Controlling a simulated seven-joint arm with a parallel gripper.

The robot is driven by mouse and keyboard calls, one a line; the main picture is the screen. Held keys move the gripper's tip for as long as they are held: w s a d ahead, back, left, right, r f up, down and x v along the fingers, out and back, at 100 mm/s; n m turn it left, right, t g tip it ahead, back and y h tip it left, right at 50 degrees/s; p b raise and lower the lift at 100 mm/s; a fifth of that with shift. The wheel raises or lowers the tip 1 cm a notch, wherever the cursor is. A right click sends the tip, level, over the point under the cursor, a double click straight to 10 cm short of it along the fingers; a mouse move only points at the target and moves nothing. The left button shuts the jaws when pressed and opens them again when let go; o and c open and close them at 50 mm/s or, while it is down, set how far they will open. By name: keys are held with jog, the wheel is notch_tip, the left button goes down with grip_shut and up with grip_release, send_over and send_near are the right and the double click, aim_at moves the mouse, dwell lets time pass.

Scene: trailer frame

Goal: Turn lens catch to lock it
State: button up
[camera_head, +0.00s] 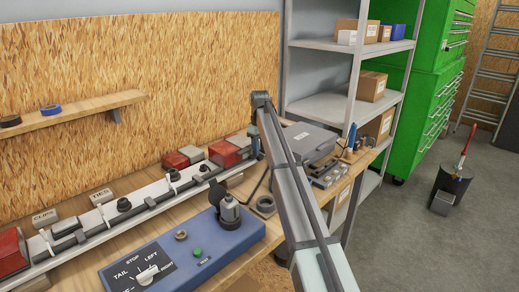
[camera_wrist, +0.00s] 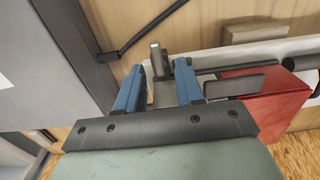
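The red lens (camera_wrist: 270,95) sits at the right end of the pale frame rail in the wrist view; it also shows in the head view (camera_head: 224,153). A dark grey bar (camera_wrist: 238,82) lies across the lens top, beside my right finger; it may be part of the catch. My gripper (camera_wrist: 160,74) has two blue fingers standing apart. A grey upright post (camera_wrist: 155,55) and a ribbed grey piece show between them; I cannot tell whether the fingers touch either. In the head view my gripper (camera_head: 256,142) is at the rail's right end, partly hidden by my arm.
A blue control box (camera_head: 185,245) with a knob and green button stands at the front of the bench. A grey case (camera_head: 310,140) is right of my gripper. Another red lens (camera_head: 12,252) is at the rail's left end. Shelving (camera_head: 325,105) stands behind.

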jog(key=shift+f, duration=0.15)
grip_shut()
dwell(0.4)
